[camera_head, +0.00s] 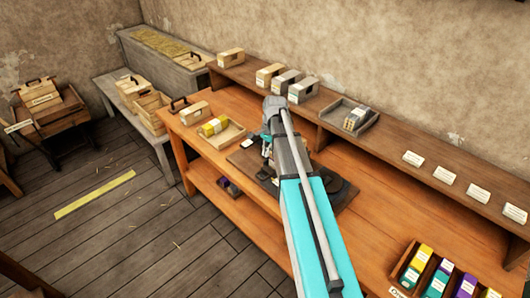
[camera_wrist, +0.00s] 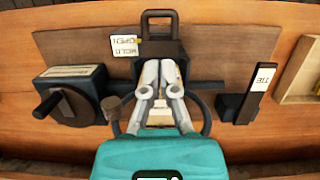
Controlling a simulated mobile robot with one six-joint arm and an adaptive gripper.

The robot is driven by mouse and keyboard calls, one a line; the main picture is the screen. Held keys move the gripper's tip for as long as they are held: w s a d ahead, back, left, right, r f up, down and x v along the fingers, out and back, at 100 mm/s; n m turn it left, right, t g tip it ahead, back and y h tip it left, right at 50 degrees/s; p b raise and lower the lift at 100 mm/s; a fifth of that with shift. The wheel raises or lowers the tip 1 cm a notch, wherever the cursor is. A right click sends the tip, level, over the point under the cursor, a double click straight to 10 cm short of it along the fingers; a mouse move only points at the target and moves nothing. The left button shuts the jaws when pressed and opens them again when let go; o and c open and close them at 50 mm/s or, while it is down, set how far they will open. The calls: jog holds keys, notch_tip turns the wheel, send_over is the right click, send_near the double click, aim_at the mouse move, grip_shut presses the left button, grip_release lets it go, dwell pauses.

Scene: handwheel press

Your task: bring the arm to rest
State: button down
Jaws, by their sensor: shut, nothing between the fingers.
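My gripper (camera_wrist: 160,68) is shut and empty in the wrist view, its two pale fingers together in front of the dark press (camera_wrist: 158,28). I cannot tell whether they touch it. The handwheel's dark ring (camera_wrist: 206,118) shows on both sides behind the gripper. In the head view my arm reaches over the orange workbench (camera_head: 225,175). There my gripper (camera_head: 267,152) hangs near the dark base board (camera_head: 243,160), and my arm hides most of the press.
In the wrist view, a dark box with a crank (camera_wrist: 68,100) stands left and a block labelled TIE (camera_wrist: 258,90) right. A wooden tray with yellow blocks (camera_head: 230,136) lies on the bench. A raised shelf (camera_head: 395,148) runs behind. Floor is open at left.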

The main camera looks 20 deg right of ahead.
dwell(0.6)
jog(key=s+a+f+n+t+h, duration=0.1)
jog(key=s+a+n+h, duration=0.1)
jog(key=s+a+n, duration=1.1)
jog(key=s+a, duration=0.1)
jog(key=s, duration=0.2)
jog(key=shift+s+b, duration=0.25)
jog(key=shift+b, duration=0.05)
